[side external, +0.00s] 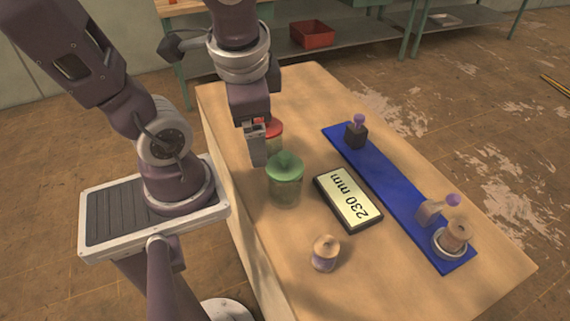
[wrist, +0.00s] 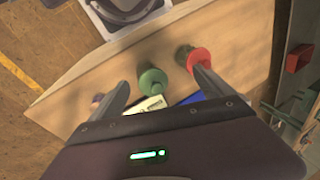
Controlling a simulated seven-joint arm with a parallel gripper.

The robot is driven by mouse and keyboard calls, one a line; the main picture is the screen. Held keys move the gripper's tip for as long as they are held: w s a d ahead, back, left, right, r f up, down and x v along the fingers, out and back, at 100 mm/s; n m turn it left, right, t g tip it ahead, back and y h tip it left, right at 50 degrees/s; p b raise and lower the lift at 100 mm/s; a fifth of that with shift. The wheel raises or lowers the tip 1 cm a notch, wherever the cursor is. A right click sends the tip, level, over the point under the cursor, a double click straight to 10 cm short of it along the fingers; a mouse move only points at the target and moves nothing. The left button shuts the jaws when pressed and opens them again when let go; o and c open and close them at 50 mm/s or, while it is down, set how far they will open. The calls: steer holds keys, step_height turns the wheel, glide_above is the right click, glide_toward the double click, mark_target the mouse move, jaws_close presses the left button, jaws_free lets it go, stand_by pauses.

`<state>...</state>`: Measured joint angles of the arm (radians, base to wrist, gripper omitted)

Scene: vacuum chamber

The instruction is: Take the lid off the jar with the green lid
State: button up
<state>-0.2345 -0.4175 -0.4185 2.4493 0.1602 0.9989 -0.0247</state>
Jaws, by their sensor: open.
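The jar with the green lid (side external: 285,185) stands upright on the wooden table, its lid (side external: 285,167) on top with a raised knob. In the wrist view the green lid (wrist: 152,81) shows between and beyond my fingers. The jar with the red lid (side external: 271,131) stands just behind it, partly hidden by my gripper in the side view. Its red lid (wrist: 198,58) is by my right finger in the wrist view. My gripper (side external: 257,150) is open and empty, pointing down, above and slightly behind the green-lidded jar; I see no contact with that jar.
A display reading "230 mm" (side external: 348,198) lies right of the green-lidded jar. A blue strip (side external: 390,187) beyond it carries a dark block (side external: 355,133) and a ringed wooden piece (side external: 452,238). A small wooden piece (side external: 325,253) stands in front. The table's front right is clear.

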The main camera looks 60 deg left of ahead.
step_height(320, 180, down, 4)
steer(key=s+a+m+g+y, duration=0.1)
steer(key=m+g+y, duration=0.1)
steer(key=m+g, duration=0.25)
steer(key=r+m+t+h, duration=0.2)
steer(key=m+t+h, duration=0.1)
steer(key=m+h, duration=0.25)
glide_above(285, 154)
steer(key=s, duration=0.1)
steer(key=shift+s+a+f+y, duration=0.1)
steer(key=shift+a+y, duration=0.05)
steer(key=shift+y, duration=0.1)
steer(key=shift+f, duration=0.15)
steer(key=f, duration=0.4)
steer(key=w+f, duration=0.1)
steer(key=f, duration=0.1)
steer(key=shift+w+f, duration=0.1)
steer(key=shift+f, duration=0.2)
steer(key=shift+r, duration=0.1)
steer(key=c, duration=1.4)
